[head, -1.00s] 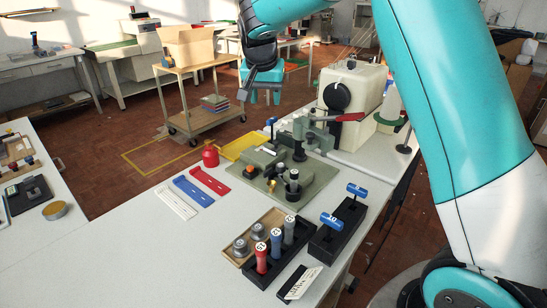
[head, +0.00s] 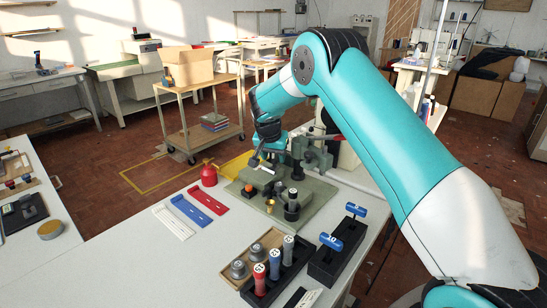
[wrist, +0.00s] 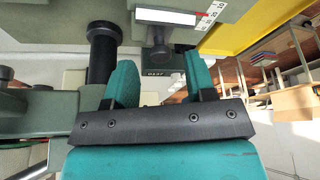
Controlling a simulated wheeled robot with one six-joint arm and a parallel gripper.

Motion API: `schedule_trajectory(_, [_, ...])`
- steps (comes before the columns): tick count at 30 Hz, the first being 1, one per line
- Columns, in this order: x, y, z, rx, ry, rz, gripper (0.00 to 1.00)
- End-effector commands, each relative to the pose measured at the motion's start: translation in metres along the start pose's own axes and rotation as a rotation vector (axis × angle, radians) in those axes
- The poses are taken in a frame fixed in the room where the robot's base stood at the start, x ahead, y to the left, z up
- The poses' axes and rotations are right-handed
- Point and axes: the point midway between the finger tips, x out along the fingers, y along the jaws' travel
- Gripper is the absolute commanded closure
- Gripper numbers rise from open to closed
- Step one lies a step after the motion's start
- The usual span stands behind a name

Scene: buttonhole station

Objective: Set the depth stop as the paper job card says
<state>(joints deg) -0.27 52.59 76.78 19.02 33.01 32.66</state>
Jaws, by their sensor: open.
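My gripper (head: 264,151) is low over the olive-green buttonhole machine (head: 317,194) in the head view. In the wrist view its two teal fingers (wrist: 160,78) are apart. A dark knob (wrist: 160,53) and a small dark label plate with light lettering, unreadable to me, show between and beyond them; I cannot tell whether they touch anything. A white scale (wrist: 216,14) with a red mark is above the fingers; its reading is too small to tell.
A black block holds blue T-handled tools (head: 355,210). A wooden tray (head: 234,283) holds grey round parts beside a rack of numbered handles (head: 275,264). A red oil can (head: 208,176) and coloured strips (head: 191,211) lie left.

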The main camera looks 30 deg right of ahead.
Motion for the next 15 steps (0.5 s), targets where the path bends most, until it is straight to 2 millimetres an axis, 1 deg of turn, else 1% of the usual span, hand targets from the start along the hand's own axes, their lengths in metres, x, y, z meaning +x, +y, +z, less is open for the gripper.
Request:
schedule_trajectory(3, [0.011,0.000,0.000,0.000,0.000,0.000,0.50])
schedule_trajectory(6, [0.015,0.000,0.000,0.000,0.001,-0.001,0.50])
schedule_trajectory(14, [0.016,0.000,0.000,-0.001,0.001,-0.001,0.50])
schedule_trajectory(15, [0.016,0.000,0.000,-0.001,0.001,-0.001,0.57])
